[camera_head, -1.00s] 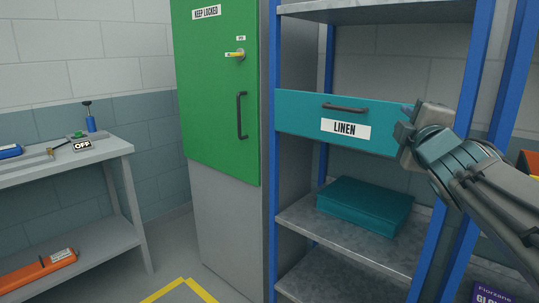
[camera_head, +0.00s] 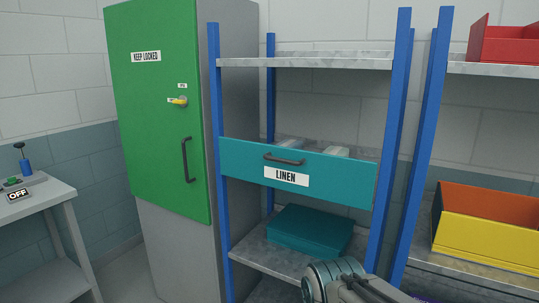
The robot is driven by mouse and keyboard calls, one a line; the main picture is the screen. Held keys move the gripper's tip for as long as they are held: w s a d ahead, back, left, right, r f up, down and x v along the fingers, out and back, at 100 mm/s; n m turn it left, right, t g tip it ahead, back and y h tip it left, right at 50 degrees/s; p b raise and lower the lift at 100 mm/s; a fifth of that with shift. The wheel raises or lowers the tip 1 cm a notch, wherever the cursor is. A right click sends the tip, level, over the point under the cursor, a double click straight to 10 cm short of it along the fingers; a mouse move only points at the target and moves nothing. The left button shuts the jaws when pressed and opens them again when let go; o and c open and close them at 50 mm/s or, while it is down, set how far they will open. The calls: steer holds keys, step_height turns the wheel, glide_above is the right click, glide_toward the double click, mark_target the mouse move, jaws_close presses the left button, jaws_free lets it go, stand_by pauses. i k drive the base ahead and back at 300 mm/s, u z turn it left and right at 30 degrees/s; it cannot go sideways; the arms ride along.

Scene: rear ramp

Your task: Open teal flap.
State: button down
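The teal flap (camera_head: 330,176) labelled LINEN spans the front of the blue-post shelf rack. It stands upright, with a dark bar handle (camera_head: 284,160) on its upper part. Light-coloured items (camera_head: 315,148) show just above its top edge, behind it. My arm enters at the bottom, right of centre, below the flap. The fingers of my gripper are out of the picture or hidden, so I cannot see whether it holds anything.
A teal box (camera_head: 309,231) sits on the shelf below the flap. A green cabinet door (camera_head: 155,115) with a handle stands to the left. Blue posts (camera_head: 390,140) flank the rack. An orange and yellow bin (camera_head: 490,238) and a red bin (camera_head: 505,45) stand at right.

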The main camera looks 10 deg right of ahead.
mark_target(349, 182)
steer(key=k, duration=0.55)
steer(key=z, duration=0.45)
steer(key=i, duration=1.25)
steer(key=z, duration=0.25)
